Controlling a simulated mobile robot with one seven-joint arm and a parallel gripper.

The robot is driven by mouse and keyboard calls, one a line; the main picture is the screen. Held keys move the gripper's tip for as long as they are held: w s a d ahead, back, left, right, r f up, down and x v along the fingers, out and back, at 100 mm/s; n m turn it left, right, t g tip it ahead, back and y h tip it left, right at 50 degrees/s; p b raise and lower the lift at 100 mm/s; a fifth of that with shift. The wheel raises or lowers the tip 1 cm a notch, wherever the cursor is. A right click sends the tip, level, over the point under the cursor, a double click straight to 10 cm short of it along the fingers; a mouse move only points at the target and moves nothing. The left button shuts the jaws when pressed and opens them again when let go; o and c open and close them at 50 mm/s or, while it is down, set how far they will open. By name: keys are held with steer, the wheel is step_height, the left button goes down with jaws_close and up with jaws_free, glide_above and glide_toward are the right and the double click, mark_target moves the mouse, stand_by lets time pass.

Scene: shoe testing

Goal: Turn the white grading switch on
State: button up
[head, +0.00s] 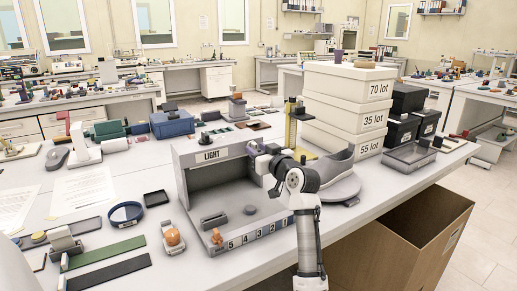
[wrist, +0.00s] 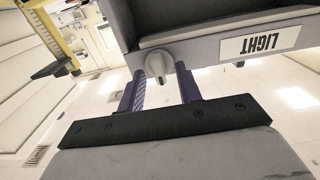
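The pale grey-white rotary switch (wrist: 158,64) sits on the front edge of the grey light box, beside the LIGHT label (wrist: 264,42) in the wrist view. My gripper (wrist: 161,72) is open, with its two purple fingers on either side of the switch in that picture. I cannot tell whether either finger touches it. In the head view my gripper (head: 257,150) is at the upper right front of the light box (head: 226,151), and the switch is hidden behind my gripper and arm there. I cannot read the switch's position.
Numbers run along the box's front lip (head: 250,236). A grey shoe (head: 329,168) stands right of the box, behind my arm. White lot boxes (head: 346,112) are stacked behind it. A yellow-posted gauge (head: 291,122) stands close behind my gripper. A cardboard box (head: 408,245) is below the table edge.

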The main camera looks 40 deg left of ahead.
steer(key=shift+c, duration=0.3)
jaws_close()
steer(key=shift+m, duration=0.3)
steer(key=m+p, duration=0.2)
steer(key=m, duration=0.1)
steer(key=shift+m, duration=0.3)
steer(key=m+p, duration=0.3)
steer(key=m, duration=0.2)
steer(key=shift+w+m, duration=0.1)
steer(key=shift+m, duration=0.2)
steer(key=m+p, duration=0.3)
steer(key=m, duration=0.2)
steer(key=shift+p, duration=0.4)
steer(key=shift+f+m+p, duration=0.2)
steer(key=shift+m+p, duration=0.75)
steer(key=shift+m, duration=0.65)
steer(key=shift+f, duration=0.1)
